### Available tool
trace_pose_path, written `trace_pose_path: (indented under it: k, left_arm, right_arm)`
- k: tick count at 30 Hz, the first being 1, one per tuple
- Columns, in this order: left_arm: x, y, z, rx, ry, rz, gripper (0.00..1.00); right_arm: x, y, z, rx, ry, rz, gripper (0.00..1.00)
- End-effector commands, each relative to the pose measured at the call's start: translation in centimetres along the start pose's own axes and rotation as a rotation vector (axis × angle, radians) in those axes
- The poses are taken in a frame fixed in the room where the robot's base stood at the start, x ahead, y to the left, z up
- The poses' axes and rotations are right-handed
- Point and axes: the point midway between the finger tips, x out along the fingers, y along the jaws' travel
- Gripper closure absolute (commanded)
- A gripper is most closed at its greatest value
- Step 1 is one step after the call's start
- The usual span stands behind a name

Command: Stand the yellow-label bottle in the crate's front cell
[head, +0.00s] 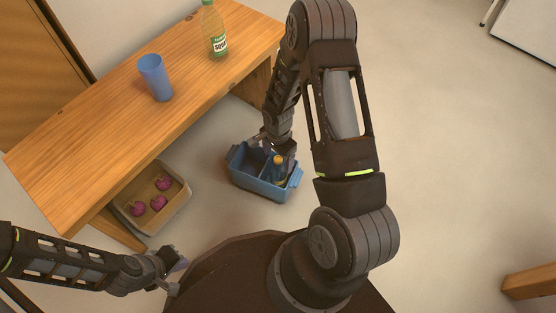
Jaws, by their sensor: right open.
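A blue crate (256,185) with a divider stands on the floor in the middle of the head view. A small bottle with a yellow-orange top (279,161) stands roughly upright in the crate's right-hand cell. Its label is too small and partly hidden to read. My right gripper (277,151) reaches down over the crate with its jaws open, around or right beside the bottle's top; contact cannot be told. My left gripper (179,275) is at the lower left, apart from the crate, and looks open and empty.
A wooden table (110,135) at upper left bears a blue cup (154,78) and a green squash bottle (214,30). A tan bin (172,208) with several purple-red round items is on the floor below the table.

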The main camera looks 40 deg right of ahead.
Motion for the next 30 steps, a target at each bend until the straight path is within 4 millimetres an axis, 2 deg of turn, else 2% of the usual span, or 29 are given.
trace_pose_path:
  k: [1,3,10,15,30]
  left_arm:
    - [-1.0,0.3,0.0,0.0,-0.002,0.0,1.0]
    - [-1.6,0.5,0.1,0.001,-0.006,0.0,1.0]
    - [-2.9,0.9,0.3,0.001,-0.016,0.0,1.0]
    - [-3.1,0.9,0.4,0.002,-0.018,0.0,1.0]
    - [-3.0,0.9,0.3,0.001,-0.017,0.0,1.0]
  right_arm:
    - [-1.7,-0.1,0.0,0.0,0.001,-0.002,0.21]
    - [-3.2,-0.1,0.0,0.0,0.001,-0.003,0.21]
    - [-6.7,-0.1,0.0,0.001,0.0,-0.001,0.21]
    - [-7.3,0.1,0.0,-0.001,0.0,0.001,0.21]
    - [-7.3,0.0,0.0,0.0,0.0,0.001,0.21]
